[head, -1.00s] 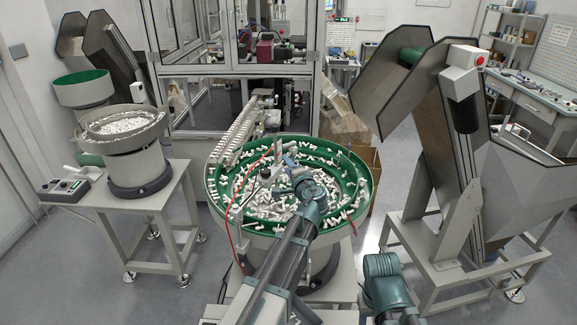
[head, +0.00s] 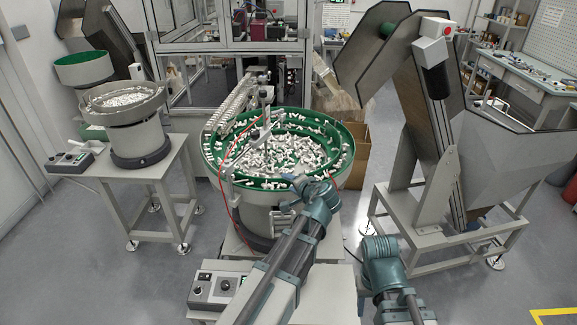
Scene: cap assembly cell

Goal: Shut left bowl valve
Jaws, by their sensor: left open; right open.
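The green-lined bowl feeder (head: 348,150) in the middle is full of white parts. A red hose (head: 221,190) runs down its left side from a fixture (head: 228,165) at the rim. A smaller grey bowl feeder (head: 135,137) stands on a table at the left, also with white parts. I cannot make out a valve handle on either bowl. My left gripper (head: 288,194) is open and appears in front of the near rim of the green bowl; its fingers are small and hard to separate from the bowl behind. My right arm shows at bottom right, but its gripper is not visible.
A control box (head: 215,287) with knobs sits below the green bowl. Another control box (head: 73,161) is on the left table. A hopper elevator (head: 440,150) stands at the right and a cardboard box (head: 357,163) behind the bowl. Floor is clear between the left table and the green bowl.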

